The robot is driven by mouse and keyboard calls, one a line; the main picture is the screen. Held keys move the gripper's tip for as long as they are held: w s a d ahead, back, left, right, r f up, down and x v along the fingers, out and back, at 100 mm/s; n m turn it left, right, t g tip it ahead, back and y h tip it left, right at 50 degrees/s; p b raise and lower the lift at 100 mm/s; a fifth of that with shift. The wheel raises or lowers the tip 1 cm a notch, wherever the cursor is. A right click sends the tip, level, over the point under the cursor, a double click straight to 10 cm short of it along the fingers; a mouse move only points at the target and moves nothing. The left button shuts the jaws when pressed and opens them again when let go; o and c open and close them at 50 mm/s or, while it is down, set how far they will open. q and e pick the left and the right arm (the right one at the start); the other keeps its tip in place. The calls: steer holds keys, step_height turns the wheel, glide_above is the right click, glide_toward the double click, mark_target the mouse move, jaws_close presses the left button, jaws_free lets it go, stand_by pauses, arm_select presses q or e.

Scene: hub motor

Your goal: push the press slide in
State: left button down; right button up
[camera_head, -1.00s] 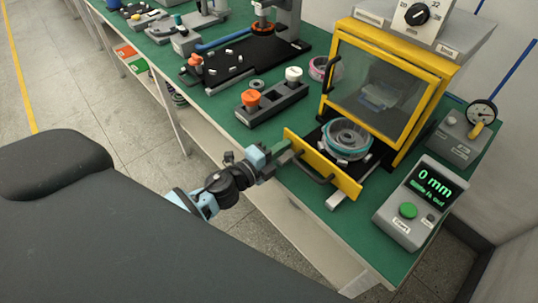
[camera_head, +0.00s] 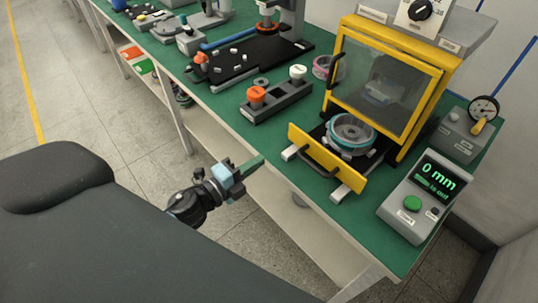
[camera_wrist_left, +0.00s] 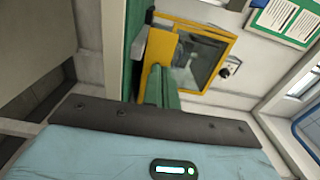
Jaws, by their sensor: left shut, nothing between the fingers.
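The press slide (camera_head: 326,162) is a yellow front plate with a black handle, standing out in front of the yellow-framed press (camera_head: 390,75). Behind the plate, a round hub part with a teal ring (camera_head: 351,134) sits on the slide's dark bed. My left gripper (camera_head: 260,162) is shut and empty. It is left of the slide plate, at the table's front edge, apart from the plate. In the left wrist view its green fingers (camera_wrist_left: 163,86) point toward the yellow-framed press window (camera_wrist_left: 196,60). My right gripper is not in view.
A grey control box (camera_head: 424,197) with a green button reads 0 mm, and its lower line appears to say the slide is out. A block with orange and white knobs (camera_head: 275,101) stands left of the press.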

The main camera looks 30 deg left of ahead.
arm_select(q)
steer(key=v, duration=0.3)
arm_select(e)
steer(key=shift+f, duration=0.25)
arm_select(q)
steer(key=c, duration=1.6)
jaws_free()
steer(key=shift+d+r, duration=0.1)
steer(key=shift+r, duration=0.05)
steer(key=g+p, duration=0.2)
steer(key=p, duration=0.2)
glide_toward(311, 166)
steer(key=x, duration=0.3)
steer(key=shift+y, duration=0.4)
steer(key=shift+x, duration=3.8)
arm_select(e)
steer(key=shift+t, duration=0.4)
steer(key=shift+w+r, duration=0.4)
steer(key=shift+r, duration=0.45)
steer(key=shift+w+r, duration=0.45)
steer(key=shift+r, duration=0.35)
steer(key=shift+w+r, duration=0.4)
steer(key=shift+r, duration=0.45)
arm_select(q)
steer(key=shift+d, duration=0.15)
steer(key=shift+r, duration=0.1)
jaws_close()
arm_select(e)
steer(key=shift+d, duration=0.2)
